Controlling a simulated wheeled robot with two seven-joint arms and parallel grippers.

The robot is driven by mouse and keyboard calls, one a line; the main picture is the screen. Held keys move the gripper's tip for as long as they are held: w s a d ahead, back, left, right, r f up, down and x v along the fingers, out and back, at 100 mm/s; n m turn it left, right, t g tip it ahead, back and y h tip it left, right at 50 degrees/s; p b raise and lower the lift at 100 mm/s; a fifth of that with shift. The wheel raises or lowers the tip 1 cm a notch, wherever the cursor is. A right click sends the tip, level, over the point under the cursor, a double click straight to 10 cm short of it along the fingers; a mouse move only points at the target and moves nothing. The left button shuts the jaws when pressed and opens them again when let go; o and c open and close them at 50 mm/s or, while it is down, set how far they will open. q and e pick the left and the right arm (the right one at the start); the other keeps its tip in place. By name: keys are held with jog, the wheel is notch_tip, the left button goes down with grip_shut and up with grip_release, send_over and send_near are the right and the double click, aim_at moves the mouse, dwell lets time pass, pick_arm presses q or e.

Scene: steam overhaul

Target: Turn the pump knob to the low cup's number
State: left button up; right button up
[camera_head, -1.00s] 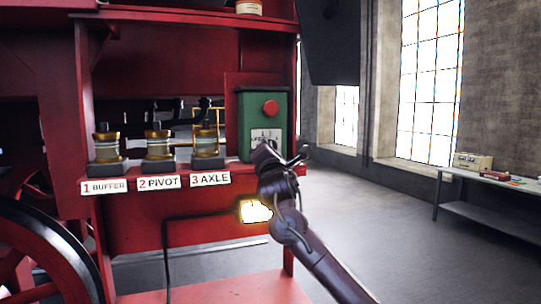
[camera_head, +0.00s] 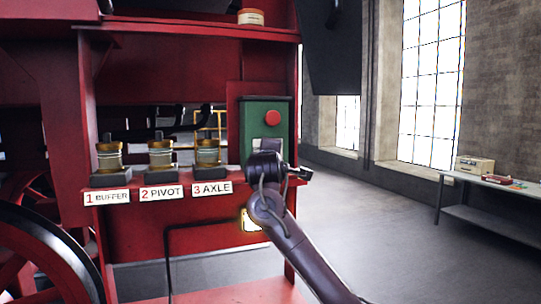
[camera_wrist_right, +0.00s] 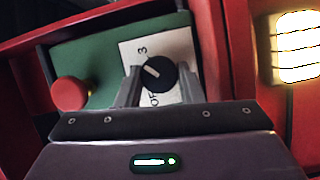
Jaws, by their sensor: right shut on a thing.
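The green pump box (camera_head: 253,108) stands at the right end of the red shelf. Its black knob (camera_wrist_right: 157,73) sits on a white dial plate (camera_wrist_right: 180,45) in the right wrist view. My right gripper (camera_wrist_right: 157,80) has a finger on each side of the knob and is shut on it. The knob's white mark points to the upper left, between the visible "3" and "OF" lettering; other markings are hidden. Cup 1 BUFFER (camera_head: 109,157), cup 2 PIVOT (camera_head: 160,154) and cup 3 AXLE (camera_head: 208,152) stand left of the box. Their levels are too small to tell apart.
A red button (camera_head: 272,118) sits on the box above the dial; it also shows in the wrist view (camera_wrist_right: 69,91). A grey table (camera_head: 480,184) stands far right. The floor between is clear.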

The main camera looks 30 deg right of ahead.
jog(key=shift+m+g+y+p, duration=0.3)
jog(key=shift+m+g+p, duration=0.1)
jog(key=shift+m, duration=0.7)
jog(key=o, duration=1)
jog(key=shift+d, duration=0.1)
jog(key=shift+s+a+b, duration=0.35)
jog(key=shift+s+b, duration=0.1)
jog(key=b+v, duration=0.3)
jog(key=v, duration=0.3)
jog(key=shift+s+a, duration=0.15)
jog(key=shift+s, duration=0.2)
